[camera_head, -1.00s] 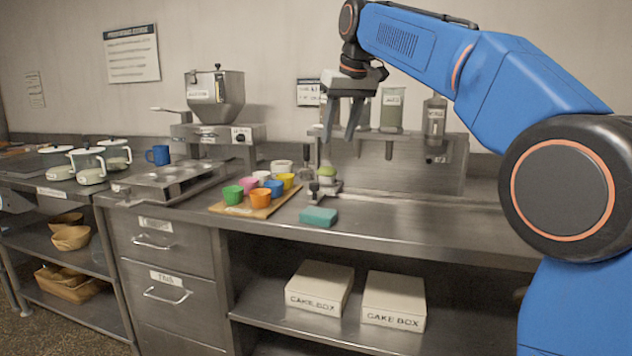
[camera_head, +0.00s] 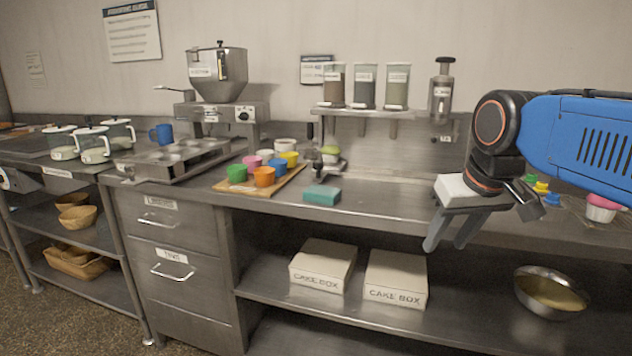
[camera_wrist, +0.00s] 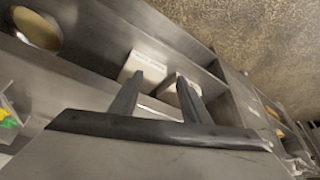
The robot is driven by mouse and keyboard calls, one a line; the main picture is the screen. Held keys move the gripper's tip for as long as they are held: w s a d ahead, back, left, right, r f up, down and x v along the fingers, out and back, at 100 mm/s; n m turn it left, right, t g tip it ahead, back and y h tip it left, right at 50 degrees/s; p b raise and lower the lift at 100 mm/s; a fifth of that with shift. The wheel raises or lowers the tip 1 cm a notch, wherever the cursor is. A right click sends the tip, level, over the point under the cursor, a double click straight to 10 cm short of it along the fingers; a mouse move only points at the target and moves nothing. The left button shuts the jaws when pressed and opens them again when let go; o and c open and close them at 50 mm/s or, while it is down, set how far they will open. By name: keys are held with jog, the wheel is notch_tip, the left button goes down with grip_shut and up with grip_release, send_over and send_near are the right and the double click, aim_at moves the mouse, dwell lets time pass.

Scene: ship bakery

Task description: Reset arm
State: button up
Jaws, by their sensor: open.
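My gripper (camera_head: 447,247) is at the right of the head view, in front of the steel counter's front edge, with its fingers pointing down. It is open and nothing shows between its fingers. In the wrist view my gripper's two dark fingers (camera_wrist: 157,98) stand apart, with the lower shelf and white boxes beyond them. My blue arm reaches in from the right edge of the head view.
The steel counter (camera_head: 385,212) holds a board (camera_head: 232,188) with several coloured cups and a teal sponge (camera_head: 322,195). Two cake boxes (camera_head: 323,265) (camera_head: 396,279) and a metal bowl (camera_head: 550,292) sit on the shelf below. A dispenser rack (camera_head: 385,111) stands behind.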

jog(key=s+d+f, duration=0.2)
jog(key=s+f, duration=0.5)
jog(key=f, duration=0.1)
jog(key=s+d+f+m, duration=0.1)
jog(key=s+d+f, duration=0.1)
jog(key=s+f, duration=0.5)
notch_tip(320, 180, down, 2)
jog(key=shift+f+m+h, duration=0.25)
jog(key=shift+m+h, duration=0.05)
jog(key=shift+s, duration=0.1)
jog(key=shift+c, duration=0.3)
